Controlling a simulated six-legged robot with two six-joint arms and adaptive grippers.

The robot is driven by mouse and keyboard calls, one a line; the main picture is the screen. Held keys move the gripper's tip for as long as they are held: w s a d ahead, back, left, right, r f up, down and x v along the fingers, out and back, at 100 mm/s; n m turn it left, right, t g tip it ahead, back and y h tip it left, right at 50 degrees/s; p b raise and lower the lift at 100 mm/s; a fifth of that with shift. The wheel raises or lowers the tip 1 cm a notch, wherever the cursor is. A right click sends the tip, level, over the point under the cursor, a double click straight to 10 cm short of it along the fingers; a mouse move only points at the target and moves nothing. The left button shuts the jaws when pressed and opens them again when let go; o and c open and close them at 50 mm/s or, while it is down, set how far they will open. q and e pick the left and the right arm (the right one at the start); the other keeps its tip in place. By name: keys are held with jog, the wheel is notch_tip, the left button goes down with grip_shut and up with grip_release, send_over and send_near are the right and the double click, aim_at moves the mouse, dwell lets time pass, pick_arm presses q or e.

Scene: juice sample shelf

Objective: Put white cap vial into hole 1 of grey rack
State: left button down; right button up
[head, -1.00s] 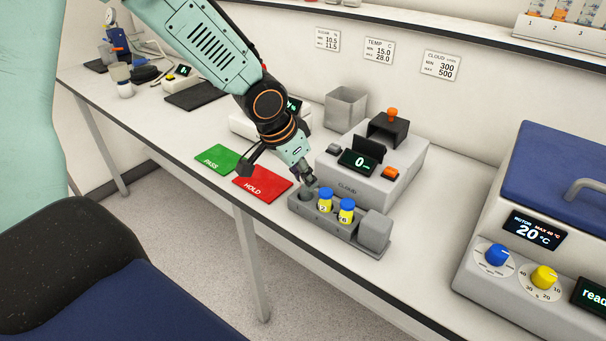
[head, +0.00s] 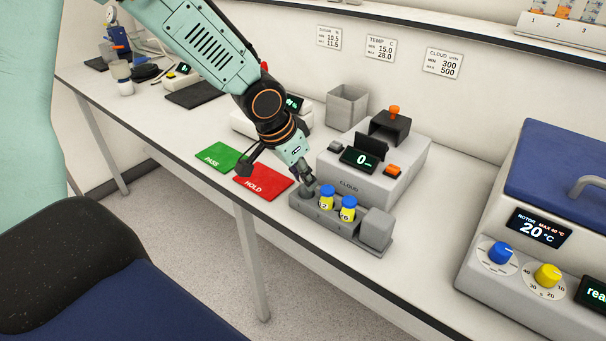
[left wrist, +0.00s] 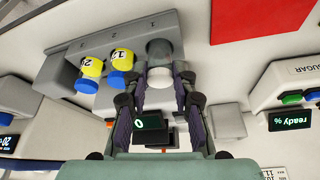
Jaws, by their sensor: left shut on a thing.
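The grey rack (head: 300,206) stands near the front edge of the bench; it also shows in the left wrist view (left wrist: 56,75). Two yellow vials with blue caps, one (head: 327,200) and another (head: 348,208), stand in it side by side. My left gripper (head: 308,187) points down at the rack's left end. In the left wrist view my left gripper (left wrist: 160,88) is shut on the white cap vial (left wrist: 160,74). The vial lines up with the end hole beside the blue-capped vials. How deep it sits is hidden. My right gripper is out of view.
The cloud meter (head: 347,185) stands close behind the rack. A red HOLD mat (head: 264,182) and a green PASS mat (head: 220,157) lie to the left. A grey block (head: 376,230) is at the rack's right end.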

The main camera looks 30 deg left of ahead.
pick_arm(q)
jog(key=shift+f, duration=0.25)
jog(key=c, duration=1)
grip_release()
jog(key=shift+r, duration=0.15)
jog(key=d+v, duration=0.1)
jog(key=v, duration=0.6)
jog(key=shift+a, duration=0.45)
jog(key=shift+s+r, duration=0.15)
